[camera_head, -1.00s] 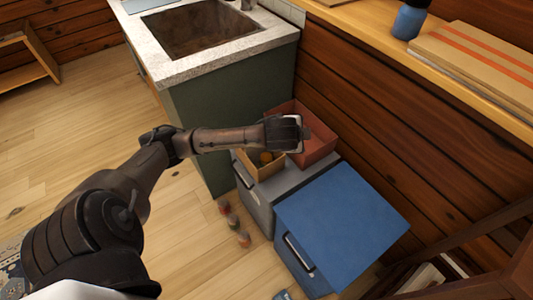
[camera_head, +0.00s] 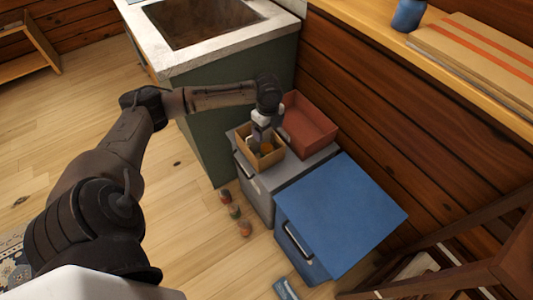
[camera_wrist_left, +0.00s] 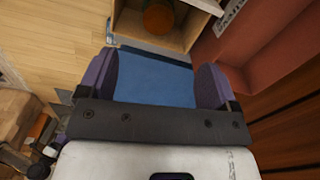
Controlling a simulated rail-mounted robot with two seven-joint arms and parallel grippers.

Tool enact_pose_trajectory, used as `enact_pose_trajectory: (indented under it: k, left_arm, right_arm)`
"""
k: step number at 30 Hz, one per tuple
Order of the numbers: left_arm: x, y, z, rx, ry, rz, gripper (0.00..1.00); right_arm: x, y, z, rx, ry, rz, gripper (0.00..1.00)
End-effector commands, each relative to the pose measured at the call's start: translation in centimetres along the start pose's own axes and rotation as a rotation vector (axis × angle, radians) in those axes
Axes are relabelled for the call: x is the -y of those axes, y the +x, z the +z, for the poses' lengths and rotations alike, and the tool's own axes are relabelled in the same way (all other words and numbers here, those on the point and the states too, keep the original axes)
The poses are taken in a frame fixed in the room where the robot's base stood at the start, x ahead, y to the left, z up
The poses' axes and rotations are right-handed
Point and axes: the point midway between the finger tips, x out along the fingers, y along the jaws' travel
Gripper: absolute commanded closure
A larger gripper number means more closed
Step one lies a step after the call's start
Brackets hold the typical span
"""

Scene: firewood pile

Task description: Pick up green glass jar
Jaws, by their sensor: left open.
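Several small jars stand in a row on the floor in front of the grey cabinet in the head view. The middle one (camera_head: 235,211) looks greenish; it is too small to tell whether it is the green glass jar. My left gripper (camera_head: 257,146) points down at the tan open box (camera_head: 273,160) on the grey cabinet. In the left wrist view my gripper (camera_wrist_left: 157,82) is open, with nothing seen between its fingers. My right gripper is not in view.
A red open box (camera_head: 310,125) stands beside the tan box, against the wooden wall. A blue-topped cabinet (camera_head: 345,210) stands at the right of the grey cabinet (camera_head: 262,190). The sink counter (camera_head: 190,68) is behind.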

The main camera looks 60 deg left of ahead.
Motion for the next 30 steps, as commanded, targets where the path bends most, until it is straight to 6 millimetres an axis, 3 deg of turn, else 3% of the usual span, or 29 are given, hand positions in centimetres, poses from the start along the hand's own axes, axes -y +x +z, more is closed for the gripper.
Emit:
enact_pose_trajectory:
  k: [12, 20, 30]
  left_arm:
    - [-0.1, 6.9, 0.0, 0.000, -0.001, 0.001, 0.16]
    - [-0.1, 8.2, 0.0, 0.001, -0.002, 0.000, 0.16]
    - [-0.4, 11.8, 0.2, 0.001, -0.002, 0.001, 0.16]
  right_arm:
    - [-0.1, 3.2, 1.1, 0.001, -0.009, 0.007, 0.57]
    - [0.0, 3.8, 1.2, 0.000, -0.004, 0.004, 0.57]
    - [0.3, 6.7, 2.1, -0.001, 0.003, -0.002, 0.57]
